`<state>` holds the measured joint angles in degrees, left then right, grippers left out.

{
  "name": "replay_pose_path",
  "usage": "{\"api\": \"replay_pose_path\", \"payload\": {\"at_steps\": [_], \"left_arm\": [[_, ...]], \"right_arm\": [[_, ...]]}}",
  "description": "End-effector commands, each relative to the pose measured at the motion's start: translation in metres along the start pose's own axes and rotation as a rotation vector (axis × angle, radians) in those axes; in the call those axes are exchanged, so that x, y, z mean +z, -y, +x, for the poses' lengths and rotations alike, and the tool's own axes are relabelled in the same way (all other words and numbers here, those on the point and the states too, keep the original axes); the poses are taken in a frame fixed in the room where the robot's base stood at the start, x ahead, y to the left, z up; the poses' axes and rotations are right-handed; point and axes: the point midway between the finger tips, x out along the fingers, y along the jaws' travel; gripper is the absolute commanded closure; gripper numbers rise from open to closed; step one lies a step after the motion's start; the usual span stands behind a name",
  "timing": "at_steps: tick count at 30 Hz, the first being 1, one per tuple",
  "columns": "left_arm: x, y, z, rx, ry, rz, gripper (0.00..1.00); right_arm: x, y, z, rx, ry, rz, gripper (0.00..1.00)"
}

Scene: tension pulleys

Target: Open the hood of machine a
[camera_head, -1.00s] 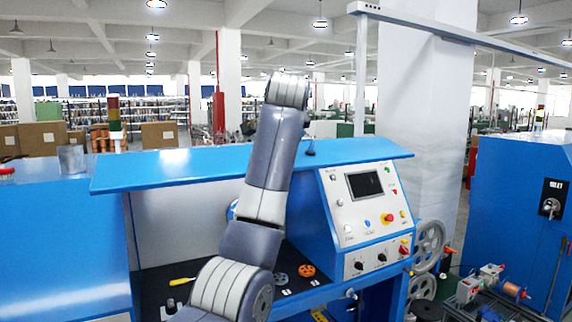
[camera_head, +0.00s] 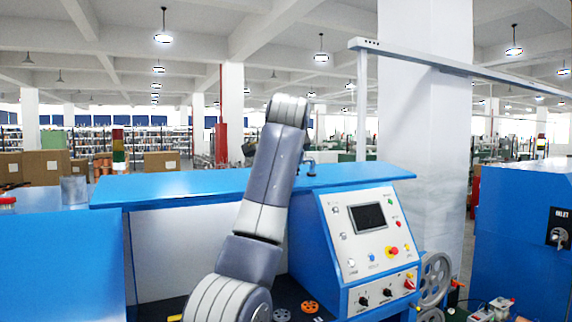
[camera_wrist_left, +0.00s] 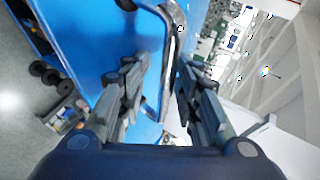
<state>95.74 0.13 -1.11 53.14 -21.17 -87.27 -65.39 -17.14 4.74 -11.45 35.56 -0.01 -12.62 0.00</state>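Machine a is taken to be the blue machine with a sloped control panel (camera_head: 372,240). Its flat blue top cover, likely the hood (camera_head: 200,186), lies roughly level above an open front with a pale inner wall. My grey arm rises in front of it and hides part of it. In the left wrist view, my left gripper (camera_wrist_left: 160,75) is open. A shiny curved metal bar, likely the handle (camera_wrist_left: 175,40), runs between and beyond its fingers, beside a blue surface; contact cannot be told. A small dark part behind my arm is unclear. My right gripper is not in view.
A second blue machine (camera_head: 522,235) stands at the right. A white pillar (camera_head: 425,120) rises behind the panel. Handwheels (camera_head: 433,280) stand at the panel's right side. Orange and grey small wheels lie inside the opening, low in the picture.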

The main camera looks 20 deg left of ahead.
Motion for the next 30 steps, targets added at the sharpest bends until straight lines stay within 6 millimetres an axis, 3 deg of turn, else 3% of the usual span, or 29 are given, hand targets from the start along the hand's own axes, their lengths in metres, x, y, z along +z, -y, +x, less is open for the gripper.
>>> {"api": "replay_pose_path", "payload": {"at_steps": [7, 11, 24, 30], "left_arm": [[0.000, -0.002, 0.000, 0.004, 0.001, 0.001, 0.69], [-0.001, -0.001, -0.009, 0.002, 0.000, 0.001, 0.69], [-0.001, 0.000, -0.097, -0.002, -0.002, 0.001, 0.69], [-0.001, 0.000, -0.117, 0.000, 0.000, 0.001, 0.69]], "right_arm": [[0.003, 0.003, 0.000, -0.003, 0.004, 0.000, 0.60], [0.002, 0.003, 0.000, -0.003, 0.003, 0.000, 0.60], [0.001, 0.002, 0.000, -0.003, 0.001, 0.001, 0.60], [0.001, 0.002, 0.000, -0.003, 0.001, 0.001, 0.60]]}}
